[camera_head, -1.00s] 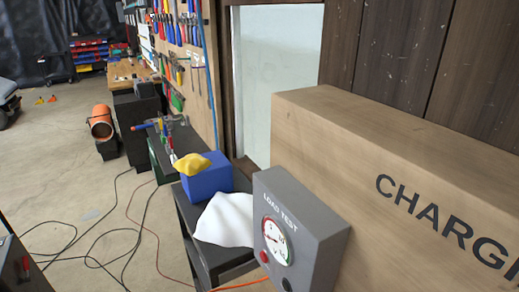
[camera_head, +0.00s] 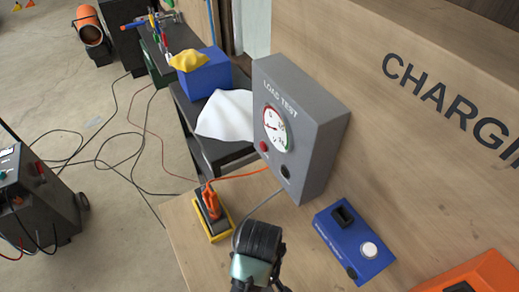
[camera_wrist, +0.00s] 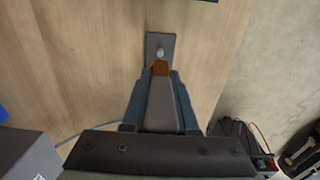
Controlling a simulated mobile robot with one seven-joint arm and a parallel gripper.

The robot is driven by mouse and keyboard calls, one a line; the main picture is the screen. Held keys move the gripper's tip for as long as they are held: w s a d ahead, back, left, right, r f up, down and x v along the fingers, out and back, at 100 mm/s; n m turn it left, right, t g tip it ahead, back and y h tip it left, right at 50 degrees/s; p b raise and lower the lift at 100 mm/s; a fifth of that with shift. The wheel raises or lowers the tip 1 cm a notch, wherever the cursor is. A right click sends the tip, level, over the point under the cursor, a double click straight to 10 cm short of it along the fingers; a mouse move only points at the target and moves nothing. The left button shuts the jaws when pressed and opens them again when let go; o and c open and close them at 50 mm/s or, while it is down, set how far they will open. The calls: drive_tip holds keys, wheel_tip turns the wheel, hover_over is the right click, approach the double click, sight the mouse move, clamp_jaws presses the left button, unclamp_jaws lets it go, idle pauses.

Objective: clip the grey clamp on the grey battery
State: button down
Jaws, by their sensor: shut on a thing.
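My gripper (camera_wrist: 157,100) is shut on the grey clamp (camera_wrist: 160,108), whose copper-coloured tip points away from the wrist. In the wrist view the tip overlaps the lower edge of a small grey block (camera_wrist: 154,40) with a silver stud on top. This block looks like the grey battery; the head view does not show it. I cannot tell whether the clamp tip touches it. In the head view my gripper (camera_head: 257,262) is at the bottom middle, over the wooden bench. A grey cable runs up from it to the load tester (camera_head: 325,125). The gripper's own parts mostly hide the clamp there.
An orange clamp (camera_head: 211,203) sits on a dark block with a yellow base, left of my gripper. A blue switch box (camera_head: 350,245) and an orange box (camera_head: 480,275) lie to the right. Bare wood (camera_head: 310,270) lies between. A dark wheeled unit (camera_head: 40,205) stands on the floor.

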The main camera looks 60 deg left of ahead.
drive_tip(key=shift+r, duration=0.4)
drive_tip(key=shift+r+p, duration=0.1)
drive_tip(key=shift+p, duration=0.25)
idle(0.3)
